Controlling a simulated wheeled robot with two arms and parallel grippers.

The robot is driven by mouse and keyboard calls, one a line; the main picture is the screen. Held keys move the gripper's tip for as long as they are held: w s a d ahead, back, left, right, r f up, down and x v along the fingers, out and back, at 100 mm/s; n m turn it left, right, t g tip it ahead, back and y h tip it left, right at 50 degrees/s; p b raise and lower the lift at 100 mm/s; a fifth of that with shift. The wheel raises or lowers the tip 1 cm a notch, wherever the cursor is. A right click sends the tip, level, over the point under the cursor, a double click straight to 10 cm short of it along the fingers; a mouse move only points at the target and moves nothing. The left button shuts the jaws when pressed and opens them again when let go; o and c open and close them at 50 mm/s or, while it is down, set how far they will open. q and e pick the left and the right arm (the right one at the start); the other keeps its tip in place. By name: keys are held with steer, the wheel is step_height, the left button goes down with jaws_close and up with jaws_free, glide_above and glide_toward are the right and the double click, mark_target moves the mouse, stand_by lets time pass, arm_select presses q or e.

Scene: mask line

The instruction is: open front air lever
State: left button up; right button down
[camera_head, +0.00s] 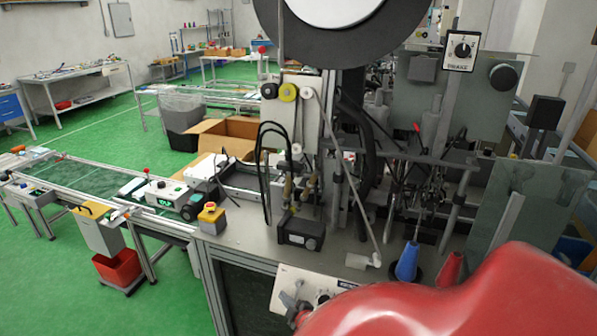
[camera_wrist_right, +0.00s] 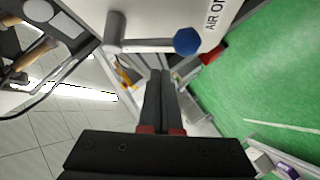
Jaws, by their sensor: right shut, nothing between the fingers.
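The air lever (camera_wrist_right: 150,45) is a short silver rod with a round blue knob at its end. It sticks out from a grey cylinder on a white panel marked "AIR ON" (camera_wrist_right: 218,22). My right gripper (camera_wrist_right: 160,74) is shut and empty, its black fingertips just below the lever in the right wrist view, with no visible grip on it. In the head view the white control panel (camera_head: 287,285) is on the machine's front, partly hidden by my red right arm. That arm hides most of the gripper there. My left gripper is not in view.
The machine table (camera_head: 240,250) carries a black box (camera_head: 300,233), a yellow button box (camera_head: 211,215) and blue and red cones. A conveyor (camera_head: 85,180) runs left. A red bin (camera_head: 118,267) stands below it. Green floor is open at the front left.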

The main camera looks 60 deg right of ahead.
steer(key=r+b+v, duration=0.1)
steer(key=v, duration=0.7)
steer(key=shift+s+d, duration=0.25)
steer(key=shift+d, duration=0.05)
